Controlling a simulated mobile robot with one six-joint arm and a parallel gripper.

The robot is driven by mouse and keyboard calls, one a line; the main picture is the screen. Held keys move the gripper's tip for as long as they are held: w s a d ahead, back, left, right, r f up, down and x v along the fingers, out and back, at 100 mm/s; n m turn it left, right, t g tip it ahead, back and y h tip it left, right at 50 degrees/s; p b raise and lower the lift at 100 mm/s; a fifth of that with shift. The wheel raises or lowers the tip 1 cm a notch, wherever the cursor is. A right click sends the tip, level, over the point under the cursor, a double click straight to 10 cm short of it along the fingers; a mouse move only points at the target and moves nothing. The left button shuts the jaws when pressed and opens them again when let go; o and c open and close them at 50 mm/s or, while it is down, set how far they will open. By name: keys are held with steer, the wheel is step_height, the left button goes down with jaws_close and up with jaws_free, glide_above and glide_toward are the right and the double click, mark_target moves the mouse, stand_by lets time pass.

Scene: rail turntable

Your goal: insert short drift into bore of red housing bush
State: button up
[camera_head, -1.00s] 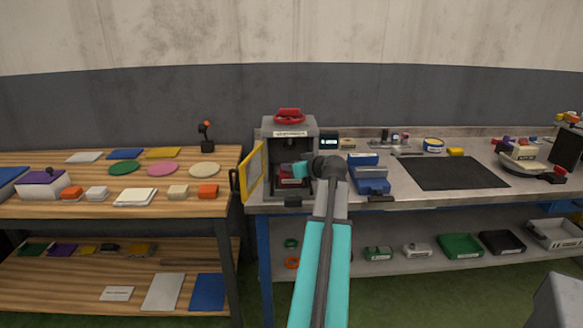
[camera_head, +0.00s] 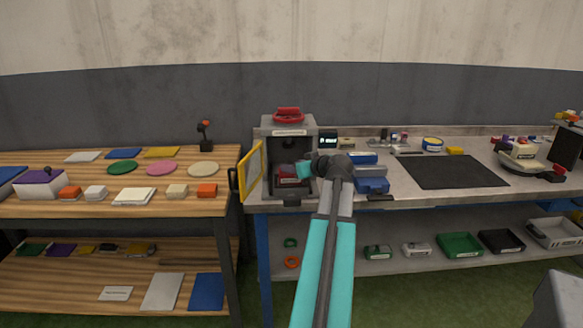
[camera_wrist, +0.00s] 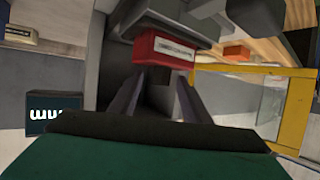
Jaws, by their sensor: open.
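The red housing bush (camera_wrist: 163,50) sits inside the grey press, with a white label on its front face. It also shows in the head view (camera_head: 288,179), small and partly hidden. My gripper (camera_wrist: 160,88) is open, its two fingers pointing at the red housing from just in front. I see nothing between the fingers. In the head view, my arm reaches to the press opening from the right and its fingertips are not clear. The bore and the short drift cannot be made out in either view.
The press (camera_head: 268,133) has a red handwheel (camera_head: 288,115) on top. Its yellow-framed guard door (camera_head: 252,172) stands open on the left. Blue blocks (camera_head: 371,180) stand close to the right of the press. A black mat (camera_head: 456,173) lies farther right, bare.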

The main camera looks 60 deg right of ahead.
steer(key=b+v, duration=0.1)
steer(key=v, duration=1)
steer(key=shift+s+m, duration=0.1)
steer(key=shift+m, duration=0.3)
stand_by(0.4)
